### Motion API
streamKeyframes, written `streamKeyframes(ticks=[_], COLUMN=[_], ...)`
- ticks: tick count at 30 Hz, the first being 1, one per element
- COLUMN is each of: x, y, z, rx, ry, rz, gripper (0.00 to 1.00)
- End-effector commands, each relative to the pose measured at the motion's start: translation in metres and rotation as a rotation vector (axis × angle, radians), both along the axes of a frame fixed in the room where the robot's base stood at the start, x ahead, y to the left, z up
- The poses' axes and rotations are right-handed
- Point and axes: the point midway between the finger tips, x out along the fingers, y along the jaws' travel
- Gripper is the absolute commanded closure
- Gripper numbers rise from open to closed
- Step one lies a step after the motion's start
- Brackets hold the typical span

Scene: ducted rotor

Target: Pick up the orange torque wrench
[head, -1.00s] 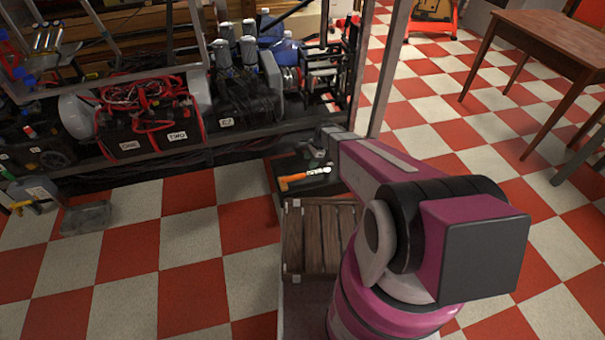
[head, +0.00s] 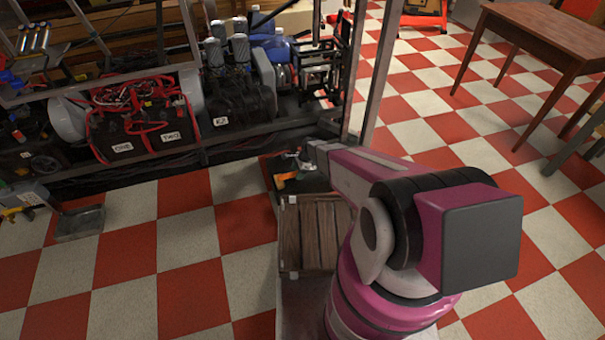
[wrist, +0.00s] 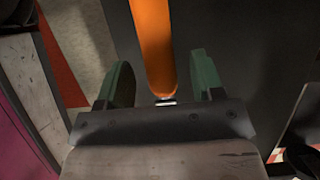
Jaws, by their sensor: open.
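The orange torque wrench (head: 284,180) lies on a dark surface (head: 268,168) beyond a wooden slatted box in the head view. My gripper (head: 298,163) is right at it and covers part of it. In the wrist view, the orange handle (wrist: 154,45) runs down between the two green fingers of my gripper (wrist: 162,78). The fingers are open, with a gap visible on each side of the handle. The handle's near end shows a small pale tip. The wrench's far end is out of the wrist view.
The wooden slatted box (head: 312,235) is close beside my arm. A metal-framed rack with red-strapped black cases (head: 145,125) stands behind at left. A brown table (head: 535,40) is at right. A grey tray (head: 80,222) sits on the checkered floor at left. Open floor lies between.

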Motion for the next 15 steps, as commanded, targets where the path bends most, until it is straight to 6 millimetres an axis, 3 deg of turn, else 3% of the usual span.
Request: streamKeyframes(ticks=[3,11,15], x=[-0.0006,-0.0017,-0.0016], y=[0.0057,0.0064,0.0064], z=[-0.0144,-0.0161,-0.0159], rx=[0.0,0.0,0.0], ry=[0.001,0.0,0.0], rz=[0.001,0.0,0.0], gripper=[0.39,0.42,0.88])
